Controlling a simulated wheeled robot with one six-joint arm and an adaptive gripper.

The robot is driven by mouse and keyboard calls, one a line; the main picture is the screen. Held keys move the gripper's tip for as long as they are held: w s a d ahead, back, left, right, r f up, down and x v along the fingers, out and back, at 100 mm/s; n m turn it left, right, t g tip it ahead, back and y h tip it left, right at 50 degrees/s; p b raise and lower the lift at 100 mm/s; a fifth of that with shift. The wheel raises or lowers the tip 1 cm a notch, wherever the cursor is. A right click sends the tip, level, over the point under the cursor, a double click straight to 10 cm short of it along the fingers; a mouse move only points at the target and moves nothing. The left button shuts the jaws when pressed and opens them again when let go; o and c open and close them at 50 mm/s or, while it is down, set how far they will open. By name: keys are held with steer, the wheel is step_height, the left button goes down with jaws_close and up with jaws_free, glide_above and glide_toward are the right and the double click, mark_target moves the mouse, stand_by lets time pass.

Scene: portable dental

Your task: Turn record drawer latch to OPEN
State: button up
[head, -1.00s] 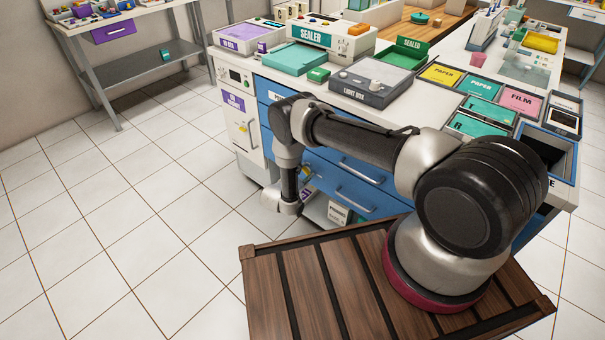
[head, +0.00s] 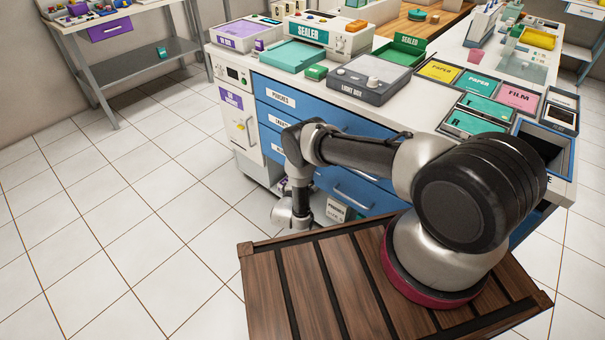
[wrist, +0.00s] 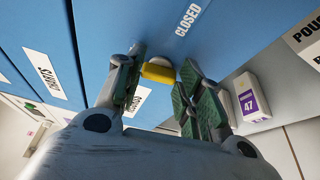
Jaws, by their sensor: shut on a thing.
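The yellow latch handle (wrist: 158,72) sits on the blue drawer front (wrist: 100,30) in the wrist view, with the word CLOSED (wrist: 187,19) printed near it. My gripper (wrist: 162,80) has a finger on each side of the yellow handle and is shut on it. The handle's far side and pivot are partly hidden by the fingers. In the head view my arm reaches down to the front of the blue drawer cabinet (head: 350,188), and the gripper and latch are hidden behind my wrist.
White drawer labels, including POUCHES (wrist: 45,74), show on the blue fronts. A white box with a purple 47 label (wrist: 251,100) is to the right of my fingers. The counter above holds a light box (head: 368,78) and a sealer (head: 318,35). The tiled floor (head: 130,220) at left is clear.

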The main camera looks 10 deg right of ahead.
steer(key=shift+f+m, duration=0.15)
steer(key=shift+m, duration=0.35)
steer(key=shift+s+m, duration=0.1)
steer(key=shift+m, duration=0.2)
steer(key=o, duration=1)
steer(key=v, duration=1.2)
steer(key=shift+f, duration=0.35)
steer(key=shift+d, duration=0.1)
